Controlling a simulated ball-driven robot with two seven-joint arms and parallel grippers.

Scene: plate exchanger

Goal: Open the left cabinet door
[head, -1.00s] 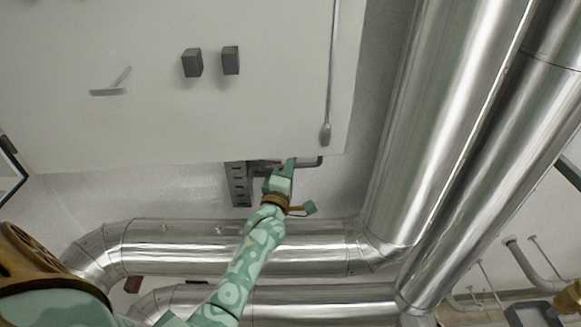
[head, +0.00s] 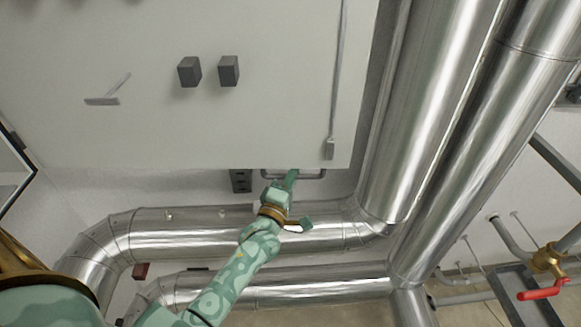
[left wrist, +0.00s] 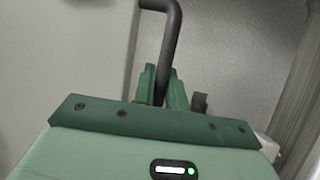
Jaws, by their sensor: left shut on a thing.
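The cabinet shows as a large off-white panel (head: 230,120) across the top of the head view. A thin dark grey bar handle (head: 313,175) juts from its lower edge. My left gripper (head: 291,178) is at this handle, its fingers shut around the bar. In the left wrist view the bent handle (left wrist: 172,35) runs down between the two green fingers (left wrist: 163,88), beside a pale flat cabinet face (left wrist: 75,50). I see no clear gap along a door edge, and the fingers partly hide the handle. My right gripper is not in view.
Shiny insulated pipes (head: 440,110) run down the right side, and another pipe (head: 180,238) crosses below my left forearm. Two dark blocks (head: 228,71) sit on the panel. A brass valve with a red lever (head: 541,290) is at the lower right.

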